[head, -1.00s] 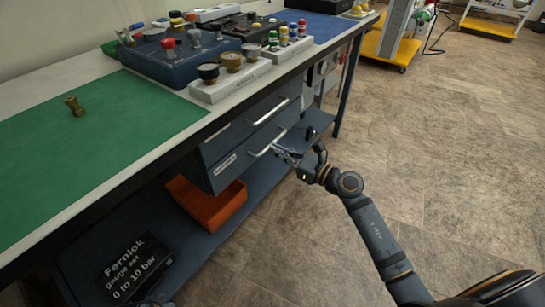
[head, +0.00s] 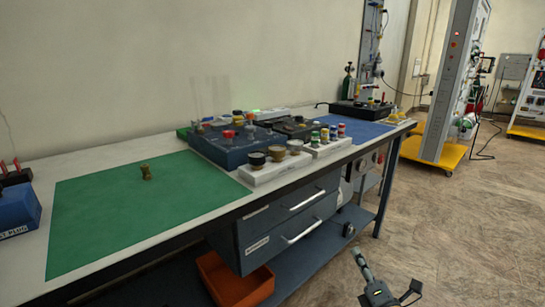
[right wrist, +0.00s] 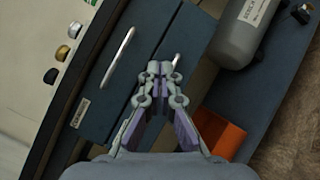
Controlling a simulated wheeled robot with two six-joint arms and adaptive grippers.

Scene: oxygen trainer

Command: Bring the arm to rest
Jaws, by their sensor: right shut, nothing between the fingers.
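My right gripper (head: 359,257) shows at the bottom right of the head view, in front of the bench and clear of it. In the right wrist view its fingertips (right wrist: 165,69) meet, with nothing between them. Behind the fingertips in that view are the drawer fronts, with one drawer handle (right wrist: 118,58) to the left and another partly hidden by the fingers. The gripper looks apart from the handles. My left gripper is not in view.
Below are two drawers (head: 275,241) that look shut, and an orange bin (head: 238,288). Open floor (head: 470,230) lies to the right.

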